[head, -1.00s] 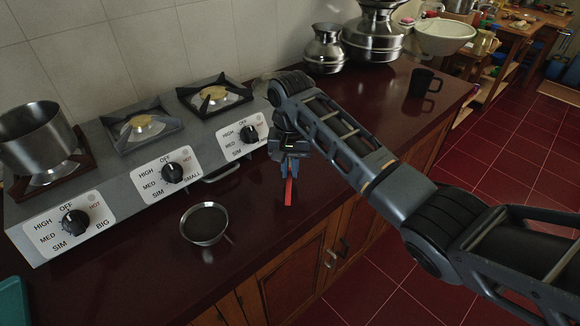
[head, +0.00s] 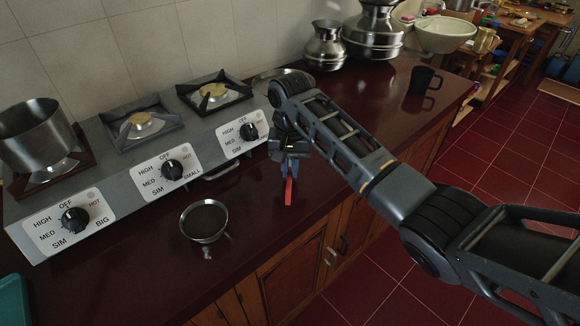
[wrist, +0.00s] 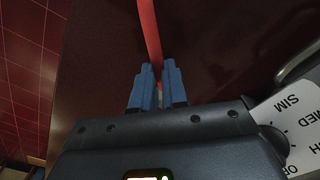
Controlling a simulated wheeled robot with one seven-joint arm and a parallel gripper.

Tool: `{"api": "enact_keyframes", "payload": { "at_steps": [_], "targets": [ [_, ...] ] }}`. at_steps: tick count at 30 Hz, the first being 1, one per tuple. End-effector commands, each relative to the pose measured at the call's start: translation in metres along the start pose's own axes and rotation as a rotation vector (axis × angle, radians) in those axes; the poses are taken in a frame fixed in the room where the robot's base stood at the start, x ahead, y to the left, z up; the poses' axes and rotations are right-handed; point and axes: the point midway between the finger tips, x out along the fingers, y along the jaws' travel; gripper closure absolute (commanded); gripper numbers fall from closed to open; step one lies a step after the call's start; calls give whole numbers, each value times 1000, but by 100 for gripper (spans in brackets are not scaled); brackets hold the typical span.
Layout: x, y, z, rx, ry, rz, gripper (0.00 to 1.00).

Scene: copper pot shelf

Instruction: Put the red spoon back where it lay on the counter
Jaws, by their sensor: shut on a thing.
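The red spoon (head: 289,190) is held in my gripper (head: 288,171), low over the dark red counter (head: 250,225), near its front edge and right of the metal strainer. In the wrist view the spoon (wrist: 149,30) runs up out of the frame from between the blue fingertips of my gripper (wrist: 158,72), which are shut on it. Its far end is out of that view. I cannot tell whether the spoon touches the counter.
The stove (head: 150,165) with its knobs stands behind and left of my gripper. A metal strainer (head: 204,220) lies on the counter to the left. A black mug (head: 423,82) and metal pots (head: 326,48) stand farther right. The counter around the spoon is clear.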

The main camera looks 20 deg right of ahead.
Motion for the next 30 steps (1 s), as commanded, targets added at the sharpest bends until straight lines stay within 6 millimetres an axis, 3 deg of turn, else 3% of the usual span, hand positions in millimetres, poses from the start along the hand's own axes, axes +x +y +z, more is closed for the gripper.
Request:
{"api": "enact_keyframes", "payload": {
  "at_steps": [4, 5, 12, 19, 30],
  "targets": [
    [0, 0, 0, 0, 0, 0, 100],
    [0, 0, 0, 0, 0, 0, 84],
    [0, 0, 0, 0, 0, 0, 61],
    [0, 0, 0, 0, 0, 0, 55],
    [0, 0, 0, 0, 0, 0, 20]
  ]
}}
